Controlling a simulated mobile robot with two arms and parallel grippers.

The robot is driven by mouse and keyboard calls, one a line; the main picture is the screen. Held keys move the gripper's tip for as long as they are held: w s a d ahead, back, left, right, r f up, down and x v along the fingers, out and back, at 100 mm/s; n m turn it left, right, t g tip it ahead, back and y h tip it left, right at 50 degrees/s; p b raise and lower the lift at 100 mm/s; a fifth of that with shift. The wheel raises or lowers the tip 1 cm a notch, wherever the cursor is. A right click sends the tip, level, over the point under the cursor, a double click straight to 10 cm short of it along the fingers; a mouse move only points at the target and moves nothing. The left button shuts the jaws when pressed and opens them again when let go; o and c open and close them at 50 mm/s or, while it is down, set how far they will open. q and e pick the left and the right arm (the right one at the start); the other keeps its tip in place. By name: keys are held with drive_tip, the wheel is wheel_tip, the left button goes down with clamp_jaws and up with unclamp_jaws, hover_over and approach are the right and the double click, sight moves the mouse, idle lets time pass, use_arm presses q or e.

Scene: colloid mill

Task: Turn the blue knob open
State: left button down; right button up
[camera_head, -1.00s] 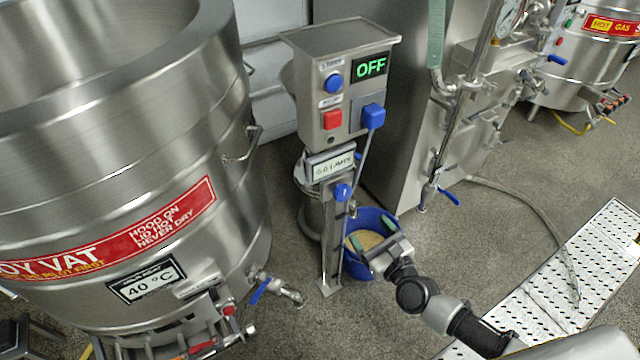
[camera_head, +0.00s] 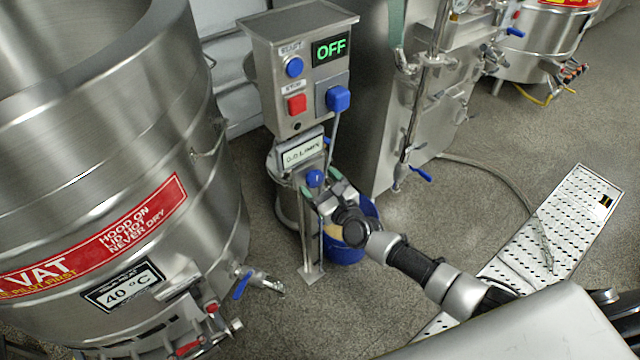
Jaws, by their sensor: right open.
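The blue knob (camera_head: 314,178) is a small round knob on the front of the steel post, just below a small display plate (camera_head: 303,152). My right gripper (camera_head: 321,182) is open at the knob, coming from the lower right. Its fingertips show on either side of the knob; whether they touch it I cannot tell. The control box (camera_head: 300,70) above has a green OFF display (camera_head: 331,48), a blue button (camera_head: 294,67) and a red button (camera_head: 297,104). My left gripper is not in view.
A large steel vat (camera_head: 90,160) fills the left, with a blue-handled outlet valve (camera_head: 243,284) low on its side. A blue bucket (camera_head: 348,252) stands on the floor behind my right arm. A perforated metal ramp (camera_head: 560,220) lies at the right.

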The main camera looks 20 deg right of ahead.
drive_tip(key=c, duration=0.9)
